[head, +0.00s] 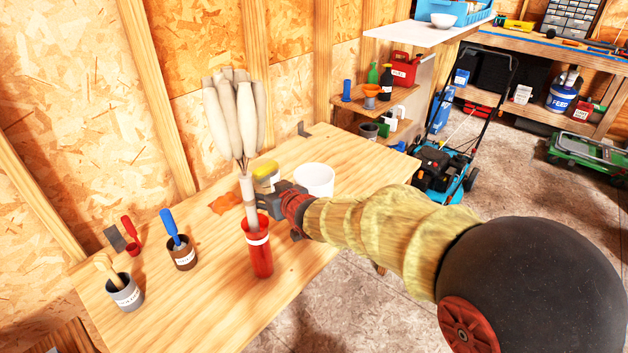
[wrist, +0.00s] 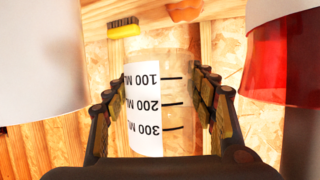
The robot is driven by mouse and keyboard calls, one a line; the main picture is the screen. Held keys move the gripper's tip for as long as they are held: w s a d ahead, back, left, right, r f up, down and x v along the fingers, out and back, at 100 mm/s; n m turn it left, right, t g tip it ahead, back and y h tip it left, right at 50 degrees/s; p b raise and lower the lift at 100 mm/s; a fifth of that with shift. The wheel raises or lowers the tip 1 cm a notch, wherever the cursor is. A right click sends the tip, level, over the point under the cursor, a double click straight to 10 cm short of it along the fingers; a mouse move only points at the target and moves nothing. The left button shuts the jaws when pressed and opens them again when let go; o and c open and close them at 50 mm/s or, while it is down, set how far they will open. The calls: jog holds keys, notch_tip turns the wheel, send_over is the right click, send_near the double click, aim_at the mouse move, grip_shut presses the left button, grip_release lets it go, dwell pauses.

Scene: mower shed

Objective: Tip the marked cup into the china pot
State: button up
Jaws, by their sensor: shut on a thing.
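The marked cup (wrist: 160,110) is clear, with a white label reading 100, 200 and 300 ML beside black lines. My gripper (wrist: 163,108) is shut on it, a finger on each side. The label appears upside down in the wrist view, as does the bench, so the cup looks upright. I cannot tell its contents. In the head view my gripper (head: 270,195) is over the bench, and the cup is hard to make out there. The white china pot (head: 315,179) stands just right of my gripper; it also fills the left of the wrist view (wrist: 38,60).
Pots with a blue-handled tool (head: 184,258) and a brush (head: 125,292) stand at left. An orange rag (head: 225,203) lies behind.

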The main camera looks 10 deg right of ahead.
aim_at(258, 169)
notch_tip(258, 169, up, 6)
jog(key=p, duration=0.5)
jog(key=shift+r, duration=0.25)
jog(key=shift+f, duration=0.1)
jog(key=shift+f, duration=0.1)
